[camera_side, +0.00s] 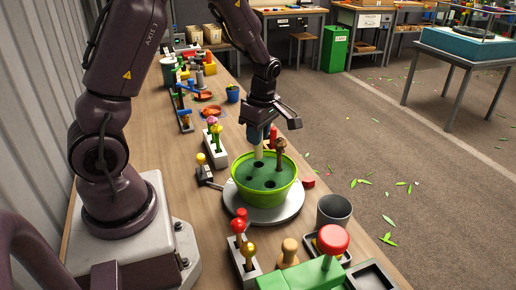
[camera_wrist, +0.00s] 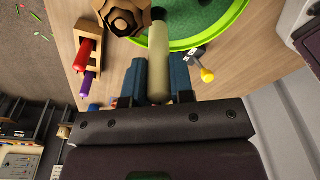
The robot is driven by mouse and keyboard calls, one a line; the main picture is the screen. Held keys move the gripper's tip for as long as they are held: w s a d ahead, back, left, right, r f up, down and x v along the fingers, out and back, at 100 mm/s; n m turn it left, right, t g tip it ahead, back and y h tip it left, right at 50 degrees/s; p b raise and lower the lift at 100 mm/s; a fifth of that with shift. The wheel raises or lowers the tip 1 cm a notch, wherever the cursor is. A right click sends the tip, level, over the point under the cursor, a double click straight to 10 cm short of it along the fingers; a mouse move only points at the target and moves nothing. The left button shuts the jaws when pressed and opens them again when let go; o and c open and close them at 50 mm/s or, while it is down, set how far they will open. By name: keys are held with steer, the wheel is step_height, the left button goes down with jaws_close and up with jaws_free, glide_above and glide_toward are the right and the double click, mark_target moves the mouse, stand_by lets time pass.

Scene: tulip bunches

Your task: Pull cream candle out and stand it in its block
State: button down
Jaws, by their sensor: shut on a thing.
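The cream candle (camera_side: 258,153) stands upright at the far side of the green pot (camera_side: 240,195), its lower end at or just over a dark hole in the pot's green filling. I cannot tell whether its tip is clear of the hole. My gripper (camera_side: 264,134) is above the pot, shut on the candle's upper part. In the wrist view the candle (camera_wrist: 158,55) lies between the two blue fingers (camera_wrist: 158,82). A wooden block (camera_wrist: 88,45) with a red and a purple candle is beside the pot; I cannot tell whether it has a free hole.
A dark brown piece (camera_side: 281,147) stands in the pot close to the candle. The pot rests on a round grey turntable (camera_side: 264,215). A yellow-knobbed tool (camera_side: 203,165) and a white block with flowers (camera_side: 214,145) are left; a grey cup (camera_side: 334,210) is in front.

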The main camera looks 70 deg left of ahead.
steer(key=r, duration=0.3)
steer(key=shift+s+a+r, duration=0.2)
steer(key=shift+a+r, duration=0.1)
steer(key=w+a+f+m, duration=0.1)
steer(key=w+a+f, duration=0.1)
steer(key=w+a, duration=0.3)
steer(key=w+a+f+m, duration=0.1)
steer(key=w+a, duration=0.4)
steer(key=a, duration=0.7)
steer(key=shift+w+a+f+m, duration=0.2)
steer(key=shift+a+f+m, duration=0.2)
steer(key=shift+m, duration=0.1)
steer(key=shift+f, duration=2.85)
steer(key=shift+f, duration=1.9)
